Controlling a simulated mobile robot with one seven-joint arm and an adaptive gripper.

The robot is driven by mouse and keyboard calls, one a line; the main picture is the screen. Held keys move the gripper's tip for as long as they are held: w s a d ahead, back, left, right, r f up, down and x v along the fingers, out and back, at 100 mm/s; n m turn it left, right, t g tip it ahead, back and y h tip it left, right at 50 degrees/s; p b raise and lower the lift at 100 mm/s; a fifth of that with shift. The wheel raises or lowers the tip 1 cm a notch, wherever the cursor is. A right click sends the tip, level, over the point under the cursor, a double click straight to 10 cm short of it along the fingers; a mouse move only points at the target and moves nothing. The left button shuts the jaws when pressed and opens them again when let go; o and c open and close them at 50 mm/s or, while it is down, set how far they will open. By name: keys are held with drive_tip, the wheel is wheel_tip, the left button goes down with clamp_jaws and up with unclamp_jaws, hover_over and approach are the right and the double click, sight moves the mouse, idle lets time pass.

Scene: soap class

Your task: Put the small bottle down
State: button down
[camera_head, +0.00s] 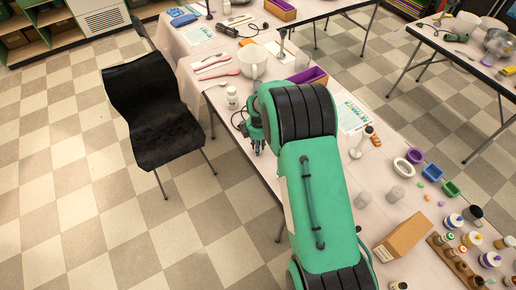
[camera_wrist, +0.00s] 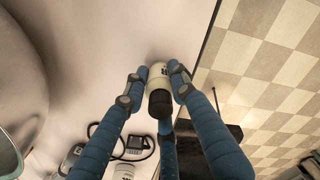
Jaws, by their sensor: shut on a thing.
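The small bottle (camera_wrist: 160,78) is white with dark print and a dark cap. In the wrist view it sits between the blue fingers of my gripper (camera_wrist: 155,88), which are shut on it. The cap faces the camera. In the head view my gripper (camera_head: 254,135) is over the table's left edge, and the held bottle cannot be made out there. Whether its base touches the table cannot be told. Another white bottle (camera_head: 232,97) stands on the table (camera_head: 213,101) just beyond my gripper.
A device with a screen (camera_wrist: 137,147) and a dark cable lie near my fingers. A black chair (camera_head: 152,110) is left of the table. Bare tabletop (camera_wrist: 120,50) shows beside the held bottle.

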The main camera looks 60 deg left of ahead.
drive_tip(key=shift+f, duration=0.2)
drive_tip(key=shift+f, duration=0.15)
drive_tip(key=c, duration=1.4)
unclamp_jaws()
drive_tip(key=shift+c, duration=0.2)
wheel_tip(320, 180, up, 12)
drive_tip(key=shift+r+p, duration=0.2)
drive_tip(key=shift+p, duration=0.3)
drive_tip(key=shift+w, duration=0.1)
